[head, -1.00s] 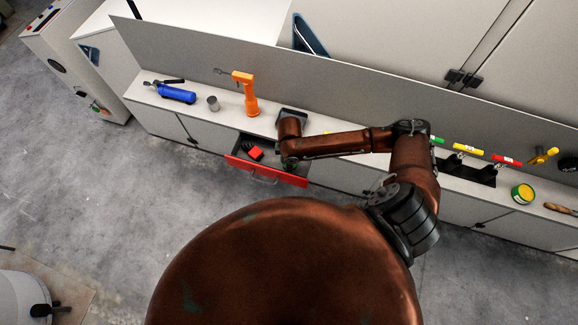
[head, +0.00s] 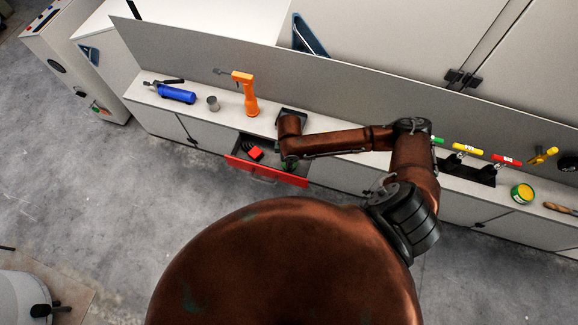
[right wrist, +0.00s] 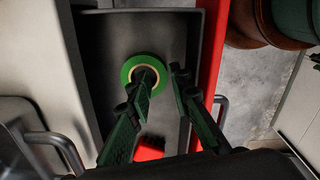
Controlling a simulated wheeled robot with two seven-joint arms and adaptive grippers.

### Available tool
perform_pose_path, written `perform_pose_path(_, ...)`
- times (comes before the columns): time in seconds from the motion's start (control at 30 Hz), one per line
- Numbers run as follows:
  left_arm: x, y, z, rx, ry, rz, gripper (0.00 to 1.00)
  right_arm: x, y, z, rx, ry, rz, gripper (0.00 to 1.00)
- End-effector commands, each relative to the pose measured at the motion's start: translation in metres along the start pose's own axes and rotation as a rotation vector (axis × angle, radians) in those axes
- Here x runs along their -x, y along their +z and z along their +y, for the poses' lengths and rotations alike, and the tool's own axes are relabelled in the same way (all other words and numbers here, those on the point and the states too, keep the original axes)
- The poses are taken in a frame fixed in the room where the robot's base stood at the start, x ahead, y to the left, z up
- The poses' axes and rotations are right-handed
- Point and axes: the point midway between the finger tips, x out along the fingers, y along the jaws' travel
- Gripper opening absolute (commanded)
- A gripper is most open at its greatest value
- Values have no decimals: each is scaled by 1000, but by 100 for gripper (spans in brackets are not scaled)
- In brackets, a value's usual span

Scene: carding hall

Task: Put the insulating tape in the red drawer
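The red drawer (head: 285,177) is pulled out from under the bench, and its red front (right wrist: 211,60) shows in the right wrist view. The insulating tape (right wrist: 129,67), a green ring with a pale core, shows flat over the drawer's dark floor. My right gripper (right wrist: 163,80) reaches into the drawer with its two fingertips apart. One finger overlaps the ring near its hole; the other is just right of the ring, with a gap. Whether either touches the tape is unclear. In the head view my right arm hides the tape. My left gripper is out of view.
A green-yellow tin (head: 522,193) stands far right.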

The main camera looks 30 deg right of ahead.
Motion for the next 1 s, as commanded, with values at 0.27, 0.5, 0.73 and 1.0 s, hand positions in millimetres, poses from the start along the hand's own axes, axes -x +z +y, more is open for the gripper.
perform_pose_path(0.27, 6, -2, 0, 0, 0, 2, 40, 61, 0, 1, 2, 3, 2, 19)
perform_pose_path(0.5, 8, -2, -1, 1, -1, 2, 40, 96, 0, 1, 0, 1, 0, 19)
perform_pose_path(0.73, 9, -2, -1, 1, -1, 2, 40, 104, 0, 0, 0, 0, 0, 19)
perform_pose_path(1.0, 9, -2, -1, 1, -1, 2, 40, 104, 0, 0, 0, 0, 0, 19)
